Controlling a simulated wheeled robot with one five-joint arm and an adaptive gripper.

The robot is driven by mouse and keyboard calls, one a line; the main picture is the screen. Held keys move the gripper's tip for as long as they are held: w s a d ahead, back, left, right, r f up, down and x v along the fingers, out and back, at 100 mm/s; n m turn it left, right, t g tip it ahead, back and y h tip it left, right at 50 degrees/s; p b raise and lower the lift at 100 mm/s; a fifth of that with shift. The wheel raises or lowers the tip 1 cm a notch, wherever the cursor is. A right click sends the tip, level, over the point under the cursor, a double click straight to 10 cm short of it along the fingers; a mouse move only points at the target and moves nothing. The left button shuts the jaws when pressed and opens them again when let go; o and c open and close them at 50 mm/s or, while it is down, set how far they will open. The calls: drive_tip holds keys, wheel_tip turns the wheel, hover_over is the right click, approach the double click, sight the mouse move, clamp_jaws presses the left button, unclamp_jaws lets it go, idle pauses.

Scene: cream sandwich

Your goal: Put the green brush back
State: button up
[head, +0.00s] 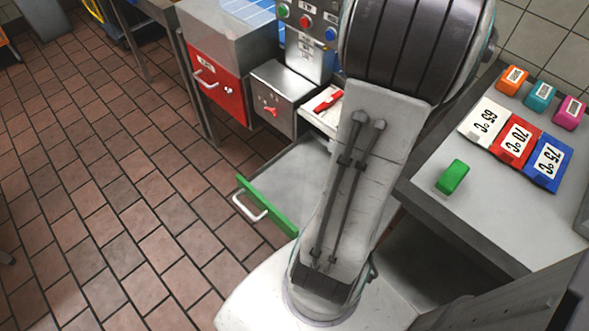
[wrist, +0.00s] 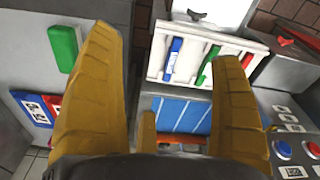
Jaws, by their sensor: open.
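My gripper (wrist: 168,48) shows only in the wrist view. Its yellow fingers are wide apart with nothing held between them. Beyond the fingertips is a white rack (wrist: 190,28) holding slim blue (wrist: 173,61), green (wrist: 207,66) and red (wrist: 247,60) items. The green one is tilted and partly covered by the right finger; I cannot tell for certain whether it is the green brush. A separate green block (head: 453,177) lies on the right-hand grey counter (head: 425,185); a green block (wrist: 62,48) also shows left of the left finger.
A green-fronted drawer (head: 268,207) stands open low beside my base. Behind it are a red drawer (head: 217,88) and a button panel (head: 307,50). White, red (head: 516,140) and blue temperature blocks sit on the right counter. Tiled floor at left is clear.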

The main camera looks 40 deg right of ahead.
drive_tip(key=w+a+r+n+t, duration=0.1)
drive_tip(key=w+a+n, duration=0.25)
drive_tip(key=a, duration=0.45)
drive_tip(key=w+a+r+n+t, duration=0.15)
drive_tip(key=w+a, duration=0.25)
drive_tip(key=a, duration=0.4)
drive_tip(key=s+a+f+n+y, duration=0.1)
drive_tip(key=s+a+n, duration=0.2)
drive_tip(key=a, duration=1.1)
drive_tip(key=n, duration=0.3)
drive_tip(key=shift+a+n+t, duration=0.35)
drive_tip(key=shift+n, duration=0.05)
drive_tip(key=shift+s+f, duration=0.1)
